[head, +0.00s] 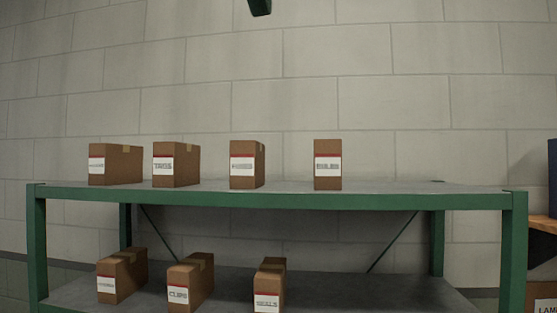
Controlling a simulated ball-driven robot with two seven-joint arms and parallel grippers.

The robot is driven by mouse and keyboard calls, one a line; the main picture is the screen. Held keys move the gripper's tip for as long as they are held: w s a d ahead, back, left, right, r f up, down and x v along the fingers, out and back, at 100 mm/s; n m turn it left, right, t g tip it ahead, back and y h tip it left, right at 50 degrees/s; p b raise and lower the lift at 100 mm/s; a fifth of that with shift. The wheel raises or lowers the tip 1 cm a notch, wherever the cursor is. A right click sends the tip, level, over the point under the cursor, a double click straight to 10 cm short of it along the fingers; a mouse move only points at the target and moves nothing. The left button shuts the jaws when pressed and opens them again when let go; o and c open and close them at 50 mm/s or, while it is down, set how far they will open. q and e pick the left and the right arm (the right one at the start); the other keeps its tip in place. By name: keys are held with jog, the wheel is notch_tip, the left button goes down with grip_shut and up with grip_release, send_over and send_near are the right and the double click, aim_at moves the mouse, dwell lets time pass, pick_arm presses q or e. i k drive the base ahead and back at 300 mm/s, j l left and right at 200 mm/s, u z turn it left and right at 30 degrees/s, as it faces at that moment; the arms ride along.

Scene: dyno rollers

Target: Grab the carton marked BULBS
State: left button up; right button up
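A brown carton (327,178) with a white label topped by a red band stands at the right end of the row on the top shelf. Its small lettering is blurred but looks like BULBS. It stands upright, apart from its neighbour, with bare shelf to its right. Neither of my grippers is in view.
The green-framed shelf unit (270,198) also holds a carton marked TAGS (177,165) and two others (115,165) (247,165) on top. Its lower shelf holds cartons marked CLIPS (190,283) and SEALS (269,285), and another (122,276). A carton (541,295) shows at far right.

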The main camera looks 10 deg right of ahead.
aim_at(327, 152)
jog(key=i+l, duration=0.2)
jog(key=i, duration=0.2)
jog(key=i+l, duration=0.15)
jog(key=i, duration=0.25)
jog(key=i+l, duration=0.2)
jog(key=i, duration=0.2)
